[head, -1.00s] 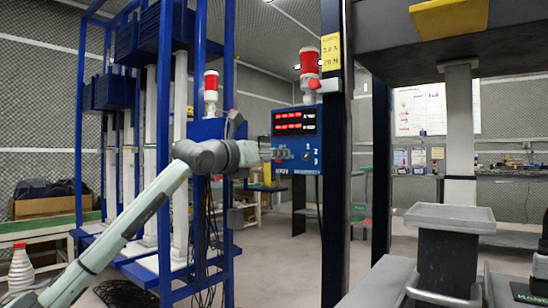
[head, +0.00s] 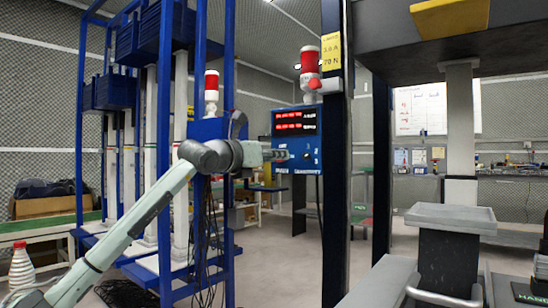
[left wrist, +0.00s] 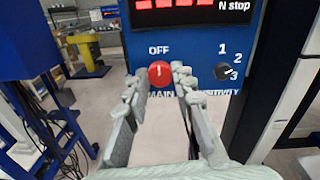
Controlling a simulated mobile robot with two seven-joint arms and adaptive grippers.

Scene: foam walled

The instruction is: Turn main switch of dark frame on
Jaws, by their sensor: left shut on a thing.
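The dark frame (head: 336,220) carries a blue control box (head: 313,143) with red displays. The main switch is a red round knob (left wrist: 159,74) with a white mark, between the words OFF and MAIN in the left wrist view. Its mark is roughly upright, towards OFF. My left gripper (left wrist: 160,82) has one finger on each side of the knob and is shut on it. In the head view my left gripper (head: 280,155) reaches the box front from the left and hides the knob. My right gripper is not in view.
A small black selector knob (left wrist: 224,71) marked 1, 2, 3 sits right of the switch. A red lamp (head: 309,62) tops the box. A blue frame (head: 165,150) with its own box (head: 207,128) stands left, behind my arm. A grey platform (head: 450,217) stands right.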

